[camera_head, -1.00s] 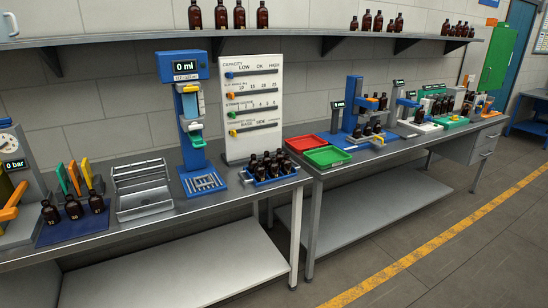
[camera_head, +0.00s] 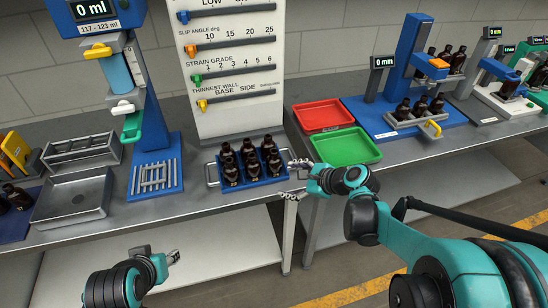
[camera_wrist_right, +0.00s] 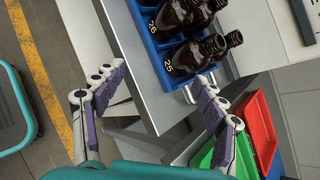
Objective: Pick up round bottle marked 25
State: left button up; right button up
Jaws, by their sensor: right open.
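The brown bottle by the label 25 (camera_wrist_right: 188,56) stands in a blue rack (camera_wrist_right: 138,20) in the right wrist view, at the rack's end. In the head view it appears to be the front right bottle (camera_head: 275,168) of the blue rack (camera_head: 256,184). My right gripper (camera_head: 292,180) is open and empty, just right of the rack at the table's front edge. In the wrist view the bottle lies ahead of the open fingers (camera_wrist_right: 160,75), nearer the right finger. My left gripper (camera_head: 174,258) is low, in front of the table; its finger state is unclear.
Several other brown bottles fill the rack, one by label 26 (camera_wrist_right: 174,16). A green tray (camera_head: 346,147) and a red tray (camera_head: 322,115) lie to the right. A blue dispenser (camera_head: 155,150) and metal trays (camera_head: 72,197) stand left. A parameter panel (camera_head: 230,115) rises behind.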

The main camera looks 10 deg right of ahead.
aim_at(280, 165)
jog(key=w+m, duration=0.1)
jog(key=m, duration=0.1)
jog(key=w+d+m+t, duration=0.1)
jog(key=w+d+m+y, duration=0.1)
jog(key=m, duration=0.1)
jog(key=shift+d+r+m+p, duration=0.25)
jog(key=shift+r+m+p, duration=0.05)
jog(key=shift+r+p, duration=0.1)
jog(key=shift+w+f+t, duration=0.1)
jog(key=shift+w+t, duration=0.2)
jog(key=b+x, duration=0.3)
jog(key=x, duration=0.4)
jog(key=shift+w+a, duration=0.15)
jog(key=shift+a, duration=0.15)
jog(key=c, duration=1.3)
